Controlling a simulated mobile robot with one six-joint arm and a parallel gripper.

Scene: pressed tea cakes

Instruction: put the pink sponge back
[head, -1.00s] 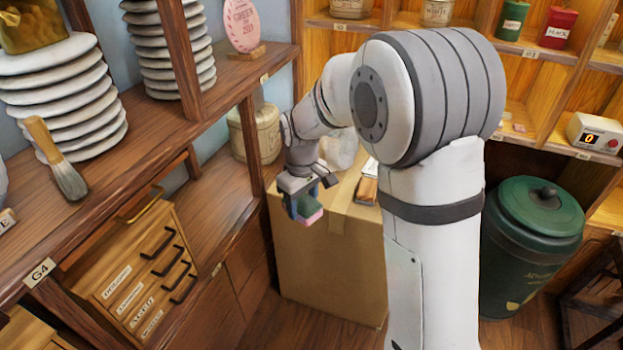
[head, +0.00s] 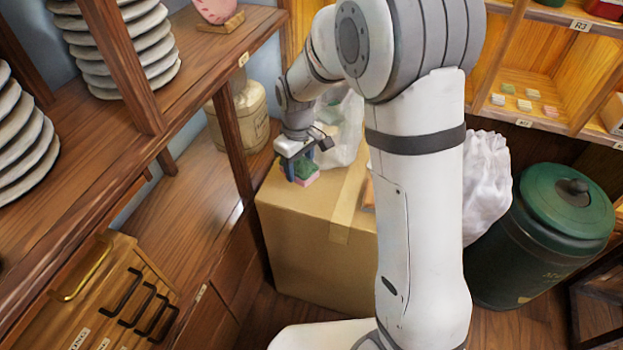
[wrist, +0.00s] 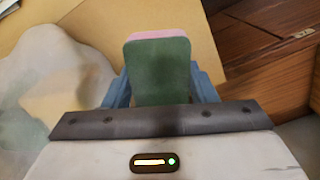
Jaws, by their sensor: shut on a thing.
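My gripper (head: 303,171) is shut on the pink sponge (head: 306,180), a small block with a green side and a pink side. In the head view the sponge is held over the left part of the cardboard box (head: 300,232); I cannot tell whether it touches the box top. In the wrist view the sponge's green face (wrist: 158,72) stands between the two blue fingers, with a pink edge at its far end. Several small green and pink blocks (head: 524,105) lie in a cubby of the right shelf, too small to tell what they are.
A clear plastic bag (head: 343,125) lies on the box behind my gripper. A wooden shelf with stacked pale discs (head: 125,55) and a drawer chest (head: 100,300) are on the left. A green lidded bin (head: 545,235) and a white bag (head: 486,185) stand on the right.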

